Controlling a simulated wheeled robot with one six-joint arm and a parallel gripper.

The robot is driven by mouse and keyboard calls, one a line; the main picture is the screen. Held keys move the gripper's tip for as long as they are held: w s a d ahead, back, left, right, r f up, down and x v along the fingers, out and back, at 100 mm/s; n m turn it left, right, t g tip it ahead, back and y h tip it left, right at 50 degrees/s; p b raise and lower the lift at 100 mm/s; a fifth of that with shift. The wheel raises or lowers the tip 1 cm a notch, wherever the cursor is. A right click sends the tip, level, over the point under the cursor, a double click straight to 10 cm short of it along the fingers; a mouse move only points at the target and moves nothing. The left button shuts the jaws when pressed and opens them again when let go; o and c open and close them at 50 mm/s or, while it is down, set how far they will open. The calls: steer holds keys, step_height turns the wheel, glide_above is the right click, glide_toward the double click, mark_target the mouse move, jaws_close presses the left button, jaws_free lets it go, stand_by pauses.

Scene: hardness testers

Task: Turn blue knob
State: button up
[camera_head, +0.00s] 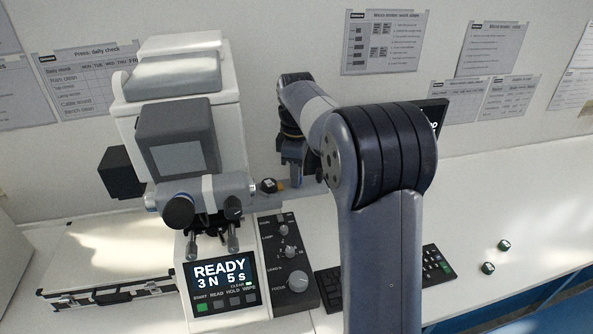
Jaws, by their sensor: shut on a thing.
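A white hardness tester (180,110) stands at the left of the bench, with a horizontal eyepiece tube (215,188) at its front. My gripper (294,180) points down just right of the tester, beyond my forearm. It is shut on a small part at the tester's right side, where the blue knob appears to be. The fingers and their shadow hide most of that part, so its colour and angle cannot be told.
The tester's lit screen (219,273) reads READY, 3 N, 5 s. A dark panel with several grey knobs (288,262) and a keyboard (329,289) lie in front. A flat case (105,262) is at left.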

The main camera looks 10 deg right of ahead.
steer(key=shift+m, duration=0.3)
steer(key=m+p, duration=0.1)
steer(key=m, duration=0.3)
steer(key=shift+m, duration=0.3)
steer(key=m, duration=0.5)
steer(key=shift+m, duration=0.4)
steer(key=o, duration=1)
step_height(320, 180, up, 11)
steer(key=b, duration=0.1)
